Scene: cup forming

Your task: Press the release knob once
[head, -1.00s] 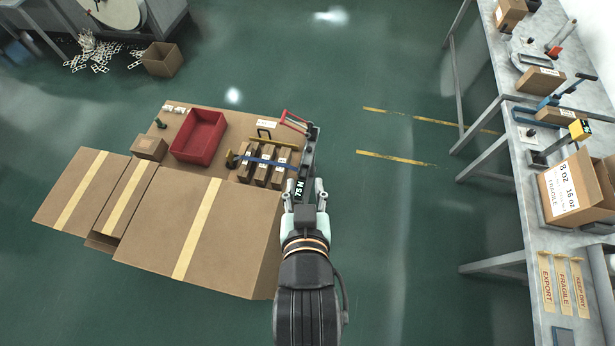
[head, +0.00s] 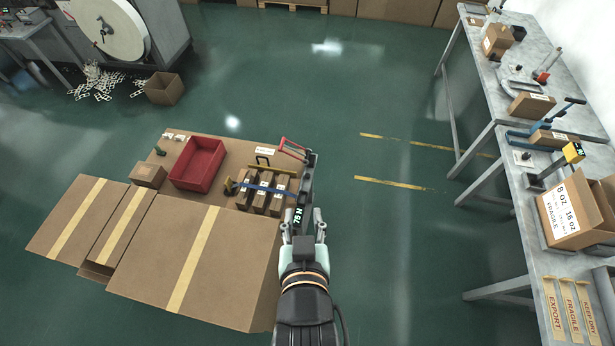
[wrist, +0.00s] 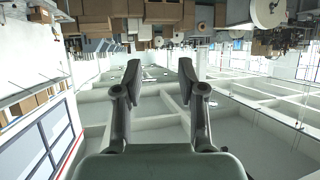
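My gripper (head: 303,222) is in the lower middle of the head view, beside the right edge of the cardboard-topped surface. Its two fingers are spread apart. The wrist view also shows the gripper (wrist: 159,82) open, with nothing between the fingers. I cannot surely make out the release knob. A small dark knob on a white plate (head: 525,156) shows on the right bench, well apart from my gripper.
A red tray (head: 199,163) and strapped brown boxes (head: 264,192) stand on the cardboard-topped surface. Green floor between is clear.

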